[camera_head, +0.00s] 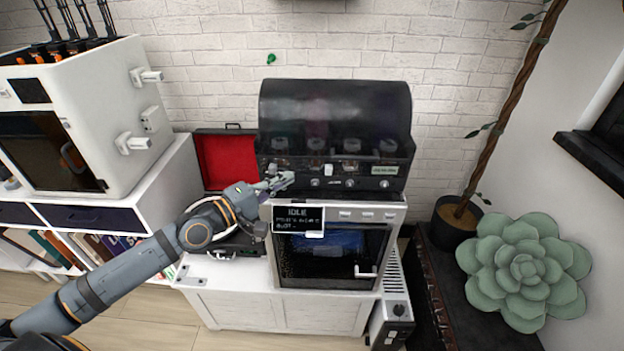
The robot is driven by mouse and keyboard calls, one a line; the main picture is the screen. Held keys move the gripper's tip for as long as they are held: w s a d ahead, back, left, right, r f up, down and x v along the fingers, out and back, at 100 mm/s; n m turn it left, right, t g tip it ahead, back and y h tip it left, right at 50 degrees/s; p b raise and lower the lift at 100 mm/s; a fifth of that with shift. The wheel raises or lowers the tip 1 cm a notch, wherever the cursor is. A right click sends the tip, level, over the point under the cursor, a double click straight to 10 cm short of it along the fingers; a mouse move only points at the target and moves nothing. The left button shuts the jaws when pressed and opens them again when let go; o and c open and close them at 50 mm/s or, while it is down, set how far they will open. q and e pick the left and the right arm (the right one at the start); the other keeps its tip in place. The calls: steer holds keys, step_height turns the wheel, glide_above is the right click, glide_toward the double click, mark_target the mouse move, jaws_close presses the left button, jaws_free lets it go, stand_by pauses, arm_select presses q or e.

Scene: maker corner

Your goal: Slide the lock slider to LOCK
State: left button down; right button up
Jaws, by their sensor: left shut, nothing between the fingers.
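A black unit with a smoked, domed lid (335,108) sits on top of a white-framed printer (340,205). Its front strip carries several small round knobs and a small white tab (328,170); I cannot tell for sure whether the tab is the lock slider, and no LOCK lettering is readable. My left gripper (287,181) is shut and empty, at the left part of this front strip. It hides part of the strip, and I cannot tell whether it touches it. My right gripper is not in view.
An open case with a red lining (226,160) lies left of the unit. A white machine (100,90) stands further left. A potted plant (455,222) and a large succulent (525,270) are at the right.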

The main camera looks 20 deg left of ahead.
mark_target(329, 170)
arm_select(q)
steer(key=x, duration=0.3)
steer(key=shift+w+d+r, duration=0.1)
steer(key=shift+w+d, duration=0.2)
steer(key=shift+w+d+p, duration=0.15)
steer(key=shift+d+p, duration=0.05)
steer(key=shift+d, duration=0.3)
steer(key=shift+w+d+p, duration=0.2)
steer(key=shift+d, duration=0.3)
steer(key=shift+w+d, duration=0.25)
steer(key=shift+d, duration=0.7)
steer(key=shift+d, duration=0.1)
